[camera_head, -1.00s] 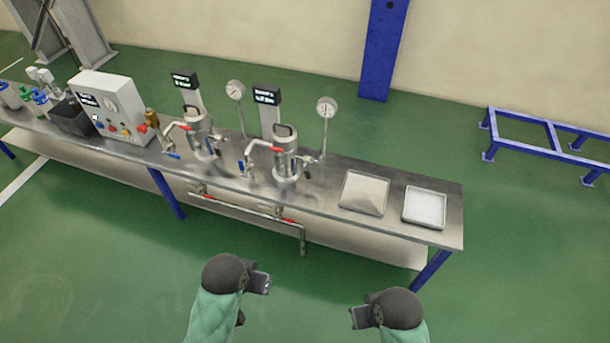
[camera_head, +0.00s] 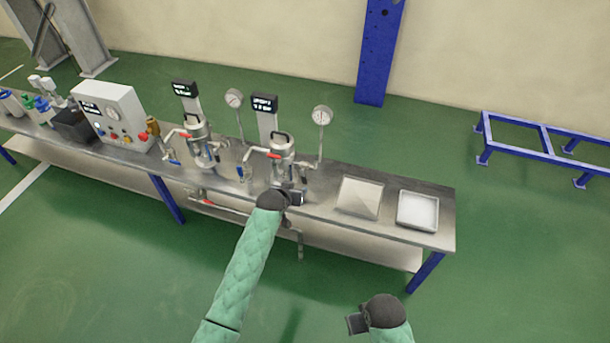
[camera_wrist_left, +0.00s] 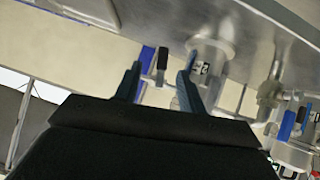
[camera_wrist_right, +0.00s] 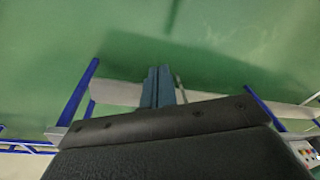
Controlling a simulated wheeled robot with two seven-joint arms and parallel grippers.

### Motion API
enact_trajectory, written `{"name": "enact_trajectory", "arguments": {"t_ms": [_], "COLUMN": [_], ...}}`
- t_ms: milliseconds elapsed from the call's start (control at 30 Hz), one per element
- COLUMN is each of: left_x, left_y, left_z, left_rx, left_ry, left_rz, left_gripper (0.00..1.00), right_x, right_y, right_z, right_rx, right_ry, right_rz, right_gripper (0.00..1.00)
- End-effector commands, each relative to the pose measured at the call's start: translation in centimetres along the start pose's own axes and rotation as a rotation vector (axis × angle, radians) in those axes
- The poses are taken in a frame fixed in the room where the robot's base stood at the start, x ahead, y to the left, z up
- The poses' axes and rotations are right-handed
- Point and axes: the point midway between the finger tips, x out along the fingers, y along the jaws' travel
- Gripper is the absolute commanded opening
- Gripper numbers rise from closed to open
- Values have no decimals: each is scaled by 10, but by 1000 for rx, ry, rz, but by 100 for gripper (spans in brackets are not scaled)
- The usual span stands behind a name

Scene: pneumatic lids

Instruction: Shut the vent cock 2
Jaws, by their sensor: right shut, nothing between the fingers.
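The second vessel (camera_head: 283,150), right of its twin, stands on the steel bench with red- and blue-handled valves around it. I cannot tell which handle is vent cock 2. My left gripper (camera_head: 297,198) is at the bench's front edge, just in front of that vessel, and hides its lower part. In the left wrist view my left gripper (camera_wrist_left: 158,88) is open; a small dark-tipped handle (camera_wrist_left: 162,60) and a blue part show between or beyond its fingers, contact unclear. My right gripper (camera_head: 354,323) is shut and empty, low in front of the bench; it also shows in the right wrist view (camera_wrist_right: 158,87).
The first vessel (camera_head: 198,140) stands to the left, then a control box (camera_head: 112,110). Two shallow trays, one grey (camera_head: 359,197) and one white (camera_head: 417,211), lie on the bench's right end. Pipes with red handles run below the front edge. Floor in front is clear.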

Motion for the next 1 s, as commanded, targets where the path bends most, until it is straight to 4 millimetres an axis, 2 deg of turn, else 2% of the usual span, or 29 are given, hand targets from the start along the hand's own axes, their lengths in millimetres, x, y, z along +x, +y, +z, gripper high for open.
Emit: {"name": "enact_trajectory", "arguments": {"t_ms": [33,100,333,567,1000], "left_x": [13,26,38,49,102], "left_y": [-2,-5,-9,-9,-9], "left_z": [0,0,-6,-12,-26], "left_rx": [-9,-20,-44,-46,-46], "left_ry": [39,99,239,262,261], "left_rz": [3,6,9,9,10], "left_gripper": [40,40,40,40,40], "right_x": [4,10,17,25,61], "right_y": [1,2,3,4,8], "right_z": [1,1,1,2,6], "right_rx": [1,2,3,3,3], "right_ry": [-2,-2,5,4,2], "right_rz": [2,4,7,9,14], "right_gripper": [0,0,0,0,0]}}
